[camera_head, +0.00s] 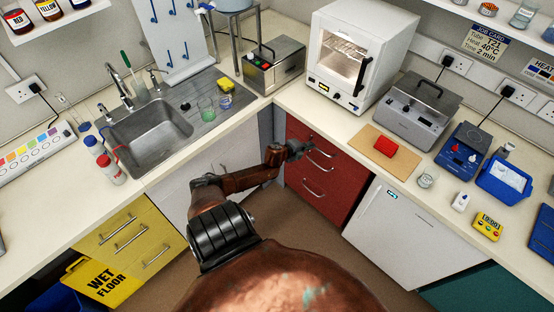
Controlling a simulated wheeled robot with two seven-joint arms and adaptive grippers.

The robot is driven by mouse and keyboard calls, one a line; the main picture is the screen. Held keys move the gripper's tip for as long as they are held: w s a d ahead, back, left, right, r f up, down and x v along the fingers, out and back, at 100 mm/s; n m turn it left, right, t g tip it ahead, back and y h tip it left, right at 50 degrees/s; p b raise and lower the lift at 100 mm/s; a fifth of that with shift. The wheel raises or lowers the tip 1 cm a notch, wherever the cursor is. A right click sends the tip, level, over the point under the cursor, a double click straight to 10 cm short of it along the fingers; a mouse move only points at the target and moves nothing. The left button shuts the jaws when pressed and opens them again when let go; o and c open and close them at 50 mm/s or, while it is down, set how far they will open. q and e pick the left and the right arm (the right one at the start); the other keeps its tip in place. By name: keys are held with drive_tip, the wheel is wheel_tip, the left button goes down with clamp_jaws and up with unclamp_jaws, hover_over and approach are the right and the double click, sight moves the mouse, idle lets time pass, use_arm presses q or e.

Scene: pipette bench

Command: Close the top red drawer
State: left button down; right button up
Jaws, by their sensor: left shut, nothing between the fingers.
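The red drawer unit (350,188) stands under the counter at the middle right, with curved metal handles on its front. The top red drawer (338,158) looks about flush with the unit; I cannot tell whether a small gap is left. Its left part is partly hidden by my gripper. My left gripper (303,147) is shut and empty, right at the upper left of the top drawer's front, close to its handle (320,160). I cannot tell whether it touches. My right gripper is not in view.
A white oven (335,80) stands on the counter above the drawers. A red block (385,147) lies on a wooden board. A white cabinet door (395,225) is right of the drawers. Yellow drawers (128,238) and a wet-floor sign (105,280) are at left. Brown floor lies between.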

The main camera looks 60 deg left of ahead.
use_arm(q)
drive_tip(key=p+v, duration=0.2)
drive_tip(key=v, duration=1.1)
drive_tip(key=shift+s, duration=0.3)
